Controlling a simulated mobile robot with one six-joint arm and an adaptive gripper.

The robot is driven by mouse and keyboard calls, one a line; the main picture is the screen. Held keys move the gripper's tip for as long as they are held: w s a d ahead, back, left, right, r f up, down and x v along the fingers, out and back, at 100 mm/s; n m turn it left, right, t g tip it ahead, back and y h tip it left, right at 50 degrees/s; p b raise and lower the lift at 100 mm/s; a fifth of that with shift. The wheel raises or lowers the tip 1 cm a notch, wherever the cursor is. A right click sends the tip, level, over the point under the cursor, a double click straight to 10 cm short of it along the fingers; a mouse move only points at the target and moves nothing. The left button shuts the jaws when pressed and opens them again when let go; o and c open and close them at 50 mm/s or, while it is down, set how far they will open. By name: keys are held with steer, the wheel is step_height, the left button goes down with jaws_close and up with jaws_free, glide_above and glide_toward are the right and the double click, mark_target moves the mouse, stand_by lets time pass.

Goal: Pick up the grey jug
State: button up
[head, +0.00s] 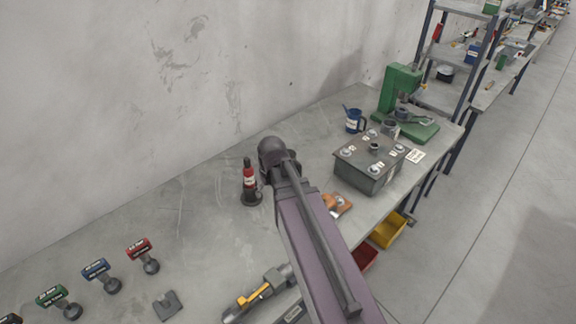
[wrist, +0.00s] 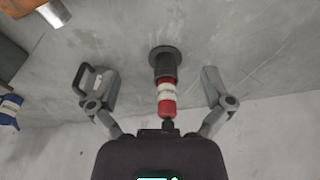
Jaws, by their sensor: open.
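In the wrist view my gripper (wrist: 161,84) is open, its two fingers spread wide. A grey shape with a dark loop handle, apparently the grey jug (wrist: 80,78), shows beside and partly behind the left finger. I cannot tell whether they touch. A red and black upright item with a white label (wrist: 166,88) appears between the fingers, and nothing is gripped. In the head view this item (head: 249,184) stands on the bench just left of my arm. I cannot make out the jug there; my arm hides the bench behind it.
The bench (head: 205,215) is bare left of the red item. A grey box (head: 371,163), a blue mug (head: 354,121) and a green press (head: 402,90) stand at the right. Several labelled stamp-like items (head: 141,250) sit front left. A concrete wall (head: 150,100) runs behind.

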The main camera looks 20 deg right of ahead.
steer(key=w+d+n+t, duration=0.2)
steer(key=w+d, duration=0.7)
steer(key=n+t, duration=0.1)
glide_toward(294, 161)
steer(key=v, duration=0.3)
steer(key=shift+s+a+h, duration=0.15)
steer(key=shift+a+h, duration=0.15)
steer(key=shift+h, duration=0.1)
steer(key=shift+f, duration=0.15)
steer(key=shift+b+x, duration=3.75)
steer(key=shift+x, duration=0.5)
steer(key=shift+a, duration=0.1)
steer(key=shift+b+x, duration=2.4)
steer(key=shift+x, duration=0.15)
jaws_close()
